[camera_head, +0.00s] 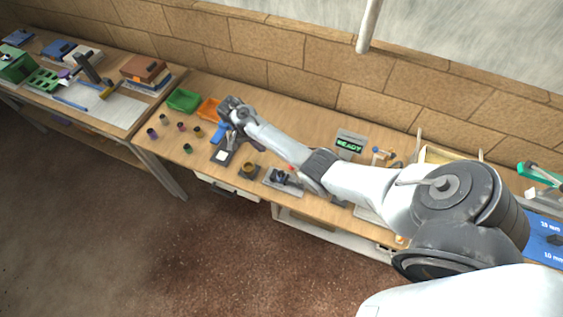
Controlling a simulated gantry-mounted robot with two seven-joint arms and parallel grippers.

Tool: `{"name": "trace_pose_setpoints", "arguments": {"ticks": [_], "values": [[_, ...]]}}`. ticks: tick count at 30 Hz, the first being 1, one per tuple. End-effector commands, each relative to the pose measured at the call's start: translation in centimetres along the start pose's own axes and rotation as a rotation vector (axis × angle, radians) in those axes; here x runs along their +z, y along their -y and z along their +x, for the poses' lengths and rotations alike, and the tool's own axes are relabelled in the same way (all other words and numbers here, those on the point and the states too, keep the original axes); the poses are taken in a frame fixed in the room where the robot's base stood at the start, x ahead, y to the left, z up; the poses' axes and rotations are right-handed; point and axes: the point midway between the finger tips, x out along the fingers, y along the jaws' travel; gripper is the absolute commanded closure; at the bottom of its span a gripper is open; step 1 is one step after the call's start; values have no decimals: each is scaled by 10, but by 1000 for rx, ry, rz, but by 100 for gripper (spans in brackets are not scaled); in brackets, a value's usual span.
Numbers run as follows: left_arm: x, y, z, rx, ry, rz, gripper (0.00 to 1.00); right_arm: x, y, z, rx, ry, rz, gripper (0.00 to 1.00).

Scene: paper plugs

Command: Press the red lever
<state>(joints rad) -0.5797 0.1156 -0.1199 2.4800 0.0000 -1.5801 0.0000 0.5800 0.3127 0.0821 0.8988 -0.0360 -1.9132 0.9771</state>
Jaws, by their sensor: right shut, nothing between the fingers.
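A small red spot (291,167), possibly the red lever's end, shows beside my right forearm above a dark device on a pale base (283,179). My arm hides what is around it, so I cannot tell the lever's shape or position. My right gripper (230,131) is shut and empty. It is at the left part of the workbench, near a blue tray and above a dark stand with a white square (221,156). It is well to the left of the red spot. My left gripper is not in view.
A grey box with a green READY display (349,144) stands at the back. Green (184,100) and orange (209,110) trays, several small plugs and a round brass-coloured part (248,170) are on the bench (165,140). A second table with tools stands left.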

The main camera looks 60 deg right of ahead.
Motion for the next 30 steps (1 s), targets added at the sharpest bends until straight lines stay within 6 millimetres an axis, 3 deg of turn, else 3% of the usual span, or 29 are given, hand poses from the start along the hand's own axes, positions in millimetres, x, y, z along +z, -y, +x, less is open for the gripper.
{"name": "trace_pose_setpoints", "arguments": {"ticks": [10, 25, 30], "values": [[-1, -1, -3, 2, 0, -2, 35, 1, -1, 13, 3, 2, 0, 100], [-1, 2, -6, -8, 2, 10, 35, 0, -1, 101, 4, 2, 0, 100], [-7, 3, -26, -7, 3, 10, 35, 2, -23, 103, 2, 0, 0, 100]]}}
